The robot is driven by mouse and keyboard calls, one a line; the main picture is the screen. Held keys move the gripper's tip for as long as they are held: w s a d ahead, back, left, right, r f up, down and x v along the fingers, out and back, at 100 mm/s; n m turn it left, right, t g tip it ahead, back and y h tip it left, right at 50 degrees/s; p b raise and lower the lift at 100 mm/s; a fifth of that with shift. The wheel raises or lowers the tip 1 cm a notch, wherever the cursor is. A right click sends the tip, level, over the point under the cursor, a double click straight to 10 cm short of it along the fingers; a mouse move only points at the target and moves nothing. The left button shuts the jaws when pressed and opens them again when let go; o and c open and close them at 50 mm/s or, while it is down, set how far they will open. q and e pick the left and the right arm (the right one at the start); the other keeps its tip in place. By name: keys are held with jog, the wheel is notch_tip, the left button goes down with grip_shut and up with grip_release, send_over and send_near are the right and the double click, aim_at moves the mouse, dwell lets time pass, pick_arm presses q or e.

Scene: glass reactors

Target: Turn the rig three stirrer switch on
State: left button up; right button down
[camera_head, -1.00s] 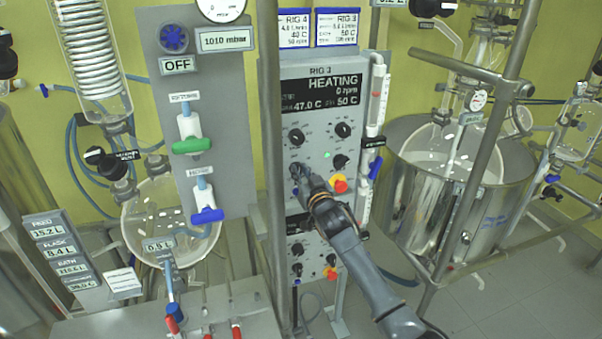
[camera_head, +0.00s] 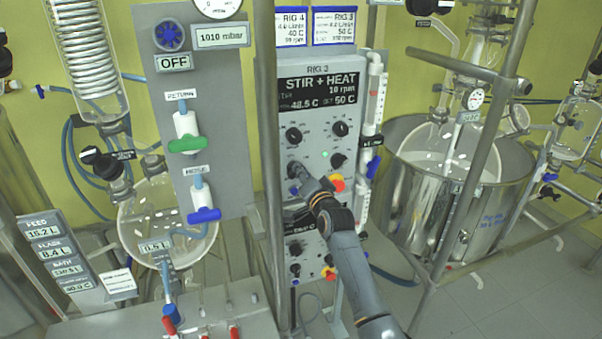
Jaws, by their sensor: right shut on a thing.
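The rig three control box (camera_head: 313,120) stands in the middle, a grey panel labelled RIG 3. Its dark display (camera_head: 320,88) reads STIR + HEAT, 10 rpm, set 50 C. The stirrer switch (camera_head: 294,169) is the black knob at the panel's lower left. My right gripper (camera_head: 299,179) is shut on it, coming from below right, and its fingers hide part of the knob. A small green lamp (camera_head: 325,154) is lit beside it. My left gripper is not in view.
A metal post (camera_head: 267,150) stands left of the box. A white pipe with a blue valve (camera_head: 373,166) runs along the right. Another panel is below.

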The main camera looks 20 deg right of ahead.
jog(key=shift+d+f+m, duration=0.1)
jog(key=shift+m, duration=1)
jog(key=c, duration=1.3)
grip_release()
jog(key=s, duration=1.2)
jog(key=shift+d, duration=0.2)
